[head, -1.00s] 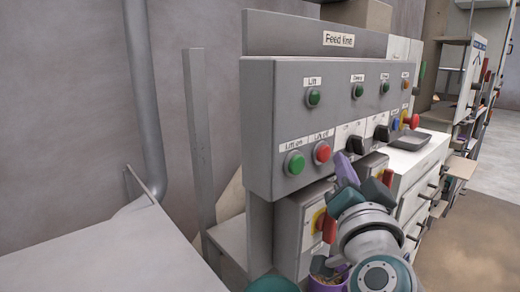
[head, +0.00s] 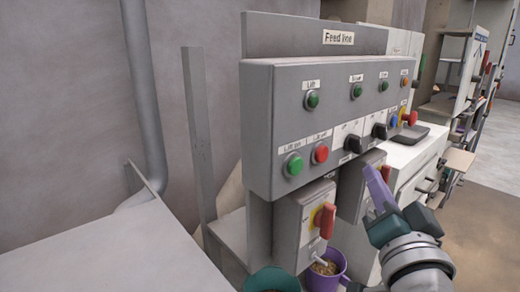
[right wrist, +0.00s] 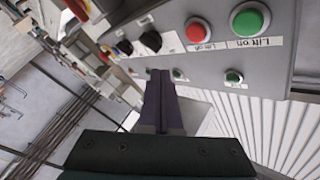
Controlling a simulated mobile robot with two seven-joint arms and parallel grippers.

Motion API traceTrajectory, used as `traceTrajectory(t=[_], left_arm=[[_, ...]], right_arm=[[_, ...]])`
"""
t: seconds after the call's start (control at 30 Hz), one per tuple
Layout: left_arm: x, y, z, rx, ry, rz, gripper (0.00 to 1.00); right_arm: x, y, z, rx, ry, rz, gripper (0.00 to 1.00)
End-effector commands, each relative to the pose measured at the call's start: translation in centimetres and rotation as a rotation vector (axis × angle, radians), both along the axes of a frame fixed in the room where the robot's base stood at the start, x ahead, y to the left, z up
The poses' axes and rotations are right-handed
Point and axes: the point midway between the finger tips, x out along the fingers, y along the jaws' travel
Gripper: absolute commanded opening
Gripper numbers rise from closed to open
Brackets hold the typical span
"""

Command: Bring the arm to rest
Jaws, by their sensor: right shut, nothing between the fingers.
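My right gripper (head: 378,188) has purple fingers and a dark teal body. In the head view it is at the right, in front of the lower part of the grey Feed line panel (head: 262,130), with open space around it. In the right wrist view its purple fingers (right wrist: 160,78) are pressed together with nothing between them. The panel carries a green Lift on button (head: 294,165) and a red Lift off button (head: 320,153), both apart from the gripper in the head view. My left gripper is not in view.
A red rotary handle (head: 326,221) sits on a grey switch box under the panel. Below it stand a purple bucket (head: 327,283) with pellets and a teal container (head: 272,281). A pale table top (head: 100,245) fills the lower left. Open floor (head: 485,230) lies at the right.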

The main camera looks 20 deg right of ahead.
Motion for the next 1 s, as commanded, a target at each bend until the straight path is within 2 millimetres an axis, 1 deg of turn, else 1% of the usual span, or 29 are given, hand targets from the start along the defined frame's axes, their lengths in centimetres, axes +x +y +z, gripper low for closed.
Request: traceTrajectory(t=[0.27, 0.37, 0.47, 0.57, 0.6, 0.67, 0.7, 0.77, 0.8, 0.87, 0.9, 0.97, 1.0], left_arm=[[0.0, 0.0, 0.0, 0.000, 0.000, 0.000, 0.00], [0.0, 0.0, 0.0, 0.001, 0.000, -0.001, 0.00], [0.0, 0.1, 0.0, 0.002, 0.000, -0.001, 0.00], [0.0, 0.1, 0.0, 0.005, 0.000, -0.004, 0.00], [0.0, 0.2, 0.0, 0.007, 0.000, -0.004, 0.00], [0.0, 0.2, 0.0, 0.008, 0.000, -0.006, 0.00], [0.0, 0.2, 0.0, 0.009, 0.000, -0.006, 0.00], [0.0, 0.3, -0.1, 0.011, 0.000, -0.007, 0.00], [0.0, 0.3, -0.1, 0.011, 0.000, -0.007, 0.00], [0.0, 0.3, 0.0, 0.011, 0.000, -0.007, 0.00], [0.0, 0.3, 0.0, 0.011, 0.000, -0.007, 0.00], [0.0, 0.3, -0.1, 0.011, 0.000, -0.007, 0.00], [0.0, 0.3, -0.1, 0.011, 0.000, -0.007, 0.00]], right_arm=[[0.0, 0.0, 0.0, 0.000, 0.001, 0.001, 0.00], [0.2, 0.8, -0.1, -0.008, 0.018, 0.038, 0.00], [0.4, 3.3, -0.3, -0.043, 0.082, 0.162, 0.00], [-0.1, 7.4, -1.2, -0.110, 0.211, 0.353, 0.00], [-0.8, 9.2, -1.8, -0.145, 0.280, 0.435, 0.00], [-2.3, 11.4, -3.1, -0.200, 0.397, 0.547, 0.00], [-3.6, 12.6, -4.0, -0.238, 0.480, 0.611, 0.00], [-5.9, 13.8, -5.3, -0.290, 0.613, 0.694, 0.00], [-7.6, 14.2, -6.2, -0.325, 0.703, 0.735, 0.00], [-10.1, 14.3, -7.3, -0.368, 0.835, 0.781, 0.00], [-11.9, 14.2, -7.8, -0.392, 0.921, 0.803, 0.00], [-14.4, 13.7, -8.4, -0.425, 1.041, 0.822, 0.00], [-16.0, 13.2, -8.7, -0.440, 1.119, 0.827, 0.00]])
